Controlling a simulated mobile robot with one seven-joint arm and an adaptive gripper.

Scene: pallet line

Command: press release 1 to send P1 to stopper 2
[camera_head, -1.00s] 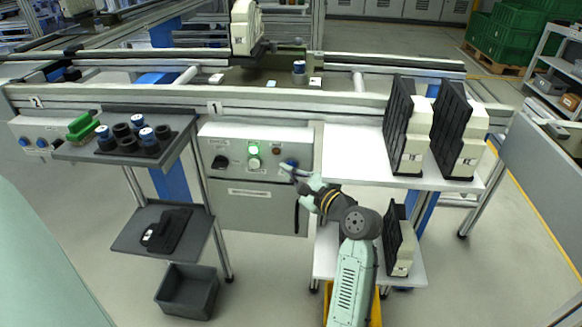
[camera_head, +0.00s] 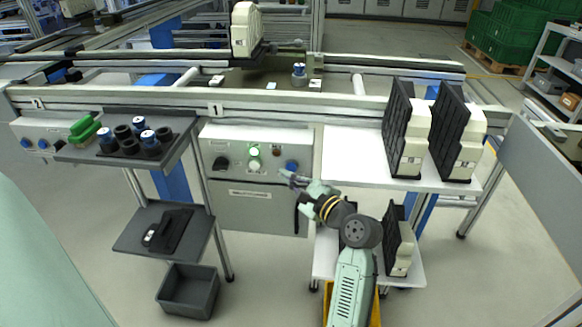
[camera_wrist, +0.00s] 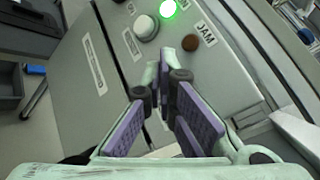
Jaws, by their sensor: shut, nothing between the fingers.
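The station 1 control box (camera_head: 258,165) carries a blue button (camera_head: 291,166) at its right, a lit green lamp (camera_head: 254,152), a white button (camera_head: 254,165) and a dark red-brown lamp (camera_head: 277,153). The wrist view shows that lamp labelled JAM (camera_wrist: 190,42). My gripper (camera_head: 284,174) is shut and empty, its tips just below and left of the blue button, apparently clear of it. In the wrist view my fingers (camera_wrist: 165,68) hide the blue button. A cream block (camera_head: 244,28) stands on a dark carrier on the conveyor behind. No P1 mark is readable.
The conveyor rail (camera_head: 340,100) runs behind the box. A grey shelf (camera_head: 180,128) with black and blue parts is at left. A white shelf (camera_head: 350,150) with cream-and-black units is at right. A grey bin (camera_head: 188,290) is on the floor.

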